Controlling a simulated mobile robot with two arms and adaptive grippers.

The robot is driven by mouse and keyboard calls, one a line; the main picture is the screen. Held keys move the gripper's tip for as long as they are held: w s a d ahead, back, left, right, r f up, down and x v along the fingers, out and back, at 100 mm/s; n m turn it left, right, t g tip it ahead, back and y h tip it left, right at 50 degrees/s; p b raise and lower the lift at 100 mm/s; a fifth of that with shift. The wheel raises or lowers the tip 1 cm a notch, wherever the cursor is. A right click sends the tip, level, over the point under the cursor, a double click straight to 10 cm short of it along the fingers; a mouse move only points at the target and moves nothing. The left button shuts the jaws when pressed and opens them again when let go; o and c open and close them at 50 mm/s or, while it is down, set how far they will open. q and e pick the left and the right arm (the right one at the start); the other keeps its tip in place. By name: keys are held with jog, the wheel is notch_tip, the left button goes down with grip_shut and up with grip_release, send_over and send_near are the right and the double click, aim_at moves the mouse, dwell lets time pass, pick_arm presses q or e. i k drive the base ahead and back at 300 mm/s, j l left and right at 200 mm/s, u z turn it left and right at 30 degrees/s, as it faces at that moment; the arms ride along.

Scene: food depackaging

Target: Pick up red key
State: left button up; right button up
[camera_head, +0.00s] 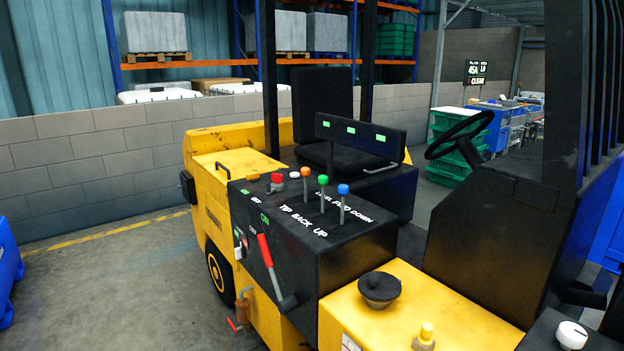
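A small red piece (277,179), which looks like the red key, sits on top of the black control console (320,250) of a yellow forklift, near its back left corner. It is too small to make out its exact shape. A larger red-handled lever (265,250) is on the console's left side, and a small red part (232,325) hangs low beside the forklift's body. Neither of my grippers is in view.
White, orange, green and blue knobs (323,181) on levers stand close right of the red piece. The seat (325,110) is behind, the steering wheel (459,134) to the right. A grey block wall (90,160) runs behind. Open floor (110,285) lies left of the forklift.

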aim_at(277, 178)
jog(key=i+j+z, duration=0.45)
jog(key=j+z, duration=0.2)
jog(key=j, duration=0.2)
jog(key=i+j+z, duration=0.25)
jog(key=k+j, duration=0.1)
